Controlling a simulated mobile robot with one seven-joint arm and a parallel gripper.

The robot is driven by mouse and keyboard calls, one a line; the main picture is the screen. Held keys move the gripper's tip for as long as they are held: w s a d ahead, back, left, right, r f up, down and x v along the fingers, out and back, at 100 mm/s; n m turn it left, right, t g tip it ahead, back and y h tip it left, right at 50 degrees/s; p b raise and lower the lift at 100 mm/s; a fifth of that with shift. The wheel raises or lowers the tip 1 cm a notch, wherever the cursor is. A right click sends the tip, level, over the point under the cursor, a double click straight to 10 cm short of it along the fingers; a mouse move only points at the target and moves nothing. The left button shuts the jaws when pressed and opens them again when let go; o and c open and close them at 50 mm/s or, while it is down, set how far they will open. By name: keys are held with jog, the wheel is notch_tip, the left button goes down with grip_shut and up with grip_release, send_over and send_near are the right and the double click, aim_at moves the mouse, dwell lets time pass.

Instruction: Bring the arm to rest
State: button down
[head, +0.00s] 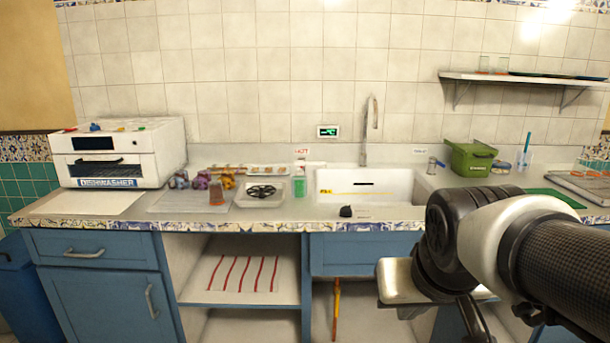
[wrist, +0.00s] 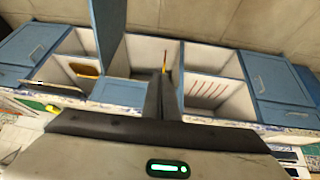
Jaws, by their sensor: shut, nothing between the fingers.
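My arm (head: 480,240) reaches in from the right edge of the head view, in front of the counter's right part. Its dark wrist joint and a pale block at its end hang before the blue cabinets; the fingertips cannot be made out there. In the wrist view my gripper (wrist: 168,78) shows its two dark fingers together, shut and empty. They point towards the open cabinet shelves, clear of any object. The wrist picture is upside down, with the counter edge low in it.
A wall shelf (head: 520,77) hangs upper right. A striped cloth (head: 242,273) lies in the open cabinet.

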jog(key=s+a, duration=0.2)
jog(key=s, duration=0.5)
notch_tip(320, 180, up, 27)
jog(key=p, duration=2.7)
jog(key=shift+d+g+y, duration=0.25)
jog(key=shift+g+y, duration=0.05)
